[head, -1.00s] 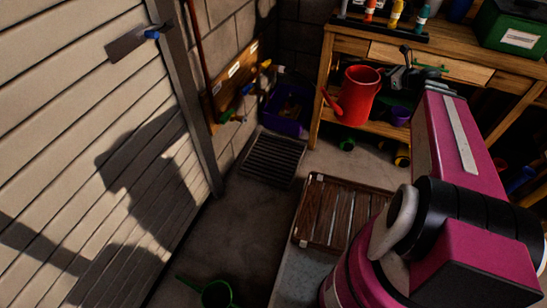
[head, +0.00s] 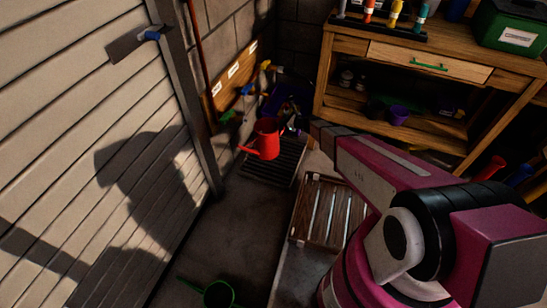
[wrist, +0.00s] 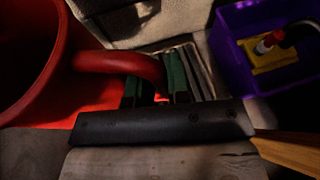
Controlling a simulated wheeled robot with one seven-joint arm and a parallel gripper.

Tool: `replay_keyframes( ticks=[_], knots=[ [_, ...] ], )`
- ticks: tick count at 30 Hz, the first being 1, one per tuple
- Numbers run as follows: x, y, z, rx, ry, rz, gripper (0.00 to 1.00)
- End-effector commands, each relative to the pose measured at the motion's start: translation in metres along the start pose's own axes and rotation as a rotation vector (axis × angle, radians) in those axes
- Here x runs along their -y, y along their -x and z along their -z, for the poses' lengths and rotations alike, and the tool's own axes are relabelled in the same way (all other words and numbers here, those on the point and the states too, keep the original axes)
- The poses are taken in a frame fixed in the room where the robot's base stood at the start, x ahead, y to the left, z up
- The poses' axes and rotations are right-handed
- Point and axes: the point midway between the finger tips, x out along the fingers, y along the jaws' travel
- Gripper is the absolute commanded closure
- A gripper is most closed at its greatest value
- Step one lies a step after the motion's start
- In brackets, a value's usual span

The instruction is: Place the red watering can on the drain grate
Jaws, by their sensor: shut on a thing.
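The red watering can (head: 267,143) appears in the head view in front of the far end of the dark slatted drain grate (head: 262,169), its spout pointing left. It looks upright; I cannot tell whether its base touches the grate or hangs above it. In the wrist view the can (wrist: 25,75) fills the left side, and its curved handle runs between the green-padded fingers of my gripper (wrist: 155,88). My gripper is shut on that handle. In the head view the fingers are small and dark beside the can.
A purple bin (wrist: 228,58) stands close to the right of my gripper in the wrist view. A wooden workbench (head: 350,110) is at the back right, a wooden slatted rack (head: 328,210) nearer.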

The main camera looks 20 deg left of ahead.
Motion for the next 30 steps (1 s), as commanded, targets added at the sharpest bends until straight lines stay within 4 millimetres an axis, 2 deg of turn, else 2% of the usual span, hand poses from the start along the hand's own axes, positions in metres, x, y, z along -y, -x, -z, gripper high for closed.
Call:
replay_keyframes(
  ticks=[1, 3, 7, 11, 14, 27, 30],
  knots=[
    [-0.008, -0.016, 0.010, 0.001, -0.001, -0.008, 1.00],
    [-0.017, -0.028, 0.018, 0.002, 0.002, -0.013, 1.00],
    [-0.026, -0.039, 0.027, 0.003, 0.005, -0.016, 1.00],
    [-0.021, -0.045, 0.033, 0.004, 0.006, -0.016, 1.00],
    [-0.009, -0.052, 0.040, 0.004, 0.006, -0.017, 1.00],
    [0.069, -0.091, 0.086, 0.004, 0.005, -0.016, 1.00],
    [0.077, -0.095, 0.091, 0.004, 0.005, -0.016, 1.00]
  ],
)
